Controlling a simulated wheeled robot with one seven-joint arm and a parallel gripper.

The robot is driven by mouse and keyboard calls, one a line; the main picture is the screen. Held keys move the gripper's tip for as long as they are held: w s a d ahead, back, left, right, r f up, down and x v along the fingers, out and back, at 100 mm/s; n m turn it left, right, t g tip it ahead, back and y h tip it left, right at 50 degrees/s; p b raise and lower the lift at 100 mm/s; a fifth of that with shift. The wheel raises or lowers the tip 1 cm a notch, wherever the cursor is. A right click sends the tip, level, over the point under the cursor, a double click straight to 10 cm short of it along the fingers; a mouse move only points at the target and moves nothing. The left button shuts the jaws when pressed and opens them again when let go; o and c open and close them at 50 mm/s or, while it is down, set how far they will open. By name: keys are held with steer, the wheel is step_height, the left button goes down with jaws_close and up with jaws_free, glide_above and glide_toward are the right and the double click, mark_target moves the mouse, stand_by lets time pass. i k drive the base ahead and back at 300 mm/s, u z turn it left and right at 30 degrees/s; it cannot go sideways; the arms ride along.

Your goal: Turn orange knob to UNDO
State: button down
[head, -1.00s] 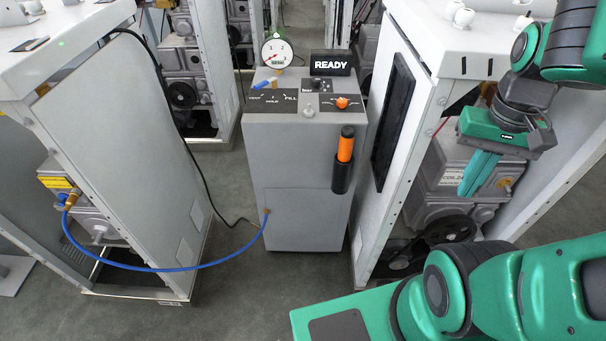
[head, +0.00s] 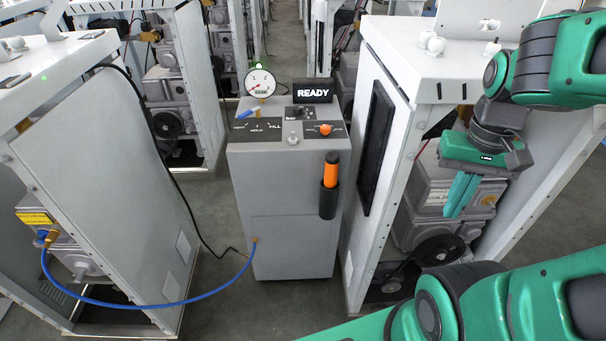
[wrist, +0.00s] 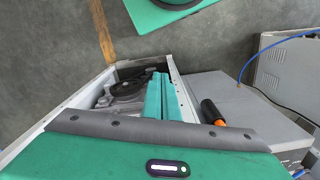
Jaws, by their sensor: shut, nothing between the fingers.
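The orange knob (head: 325,129) sits on a dark panel on top of the grey box (head: 285,190), right of a small silver knob (head: 293,139). The lettering around it is too small to read. My gripper (head: 455,213) is at the right in the head view, well apart from the knob, in front of the right cabinet. Its fingers point down, are shut and hold nothing. They also show in the wrist view (wrist: 158,98). The knob cannot be made out in the wrist view.
A READY sign (head: 313,91) and a round gauge (head: 260,83) stand at the box's back edge. An orange-handled tool (head: 330,172) sits in a black holder on its front. White cabinets (head: 125,180) flank it. A blue hose (head: 160,305) runs left above the floor.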

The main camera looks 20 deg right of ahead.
mark_target(324, 130)
steer(key=k, duration=0.65)
steer(key=u, duration=0.4)
steer(key=i, duration=1.5)
steer(key=u, duration=0.15)
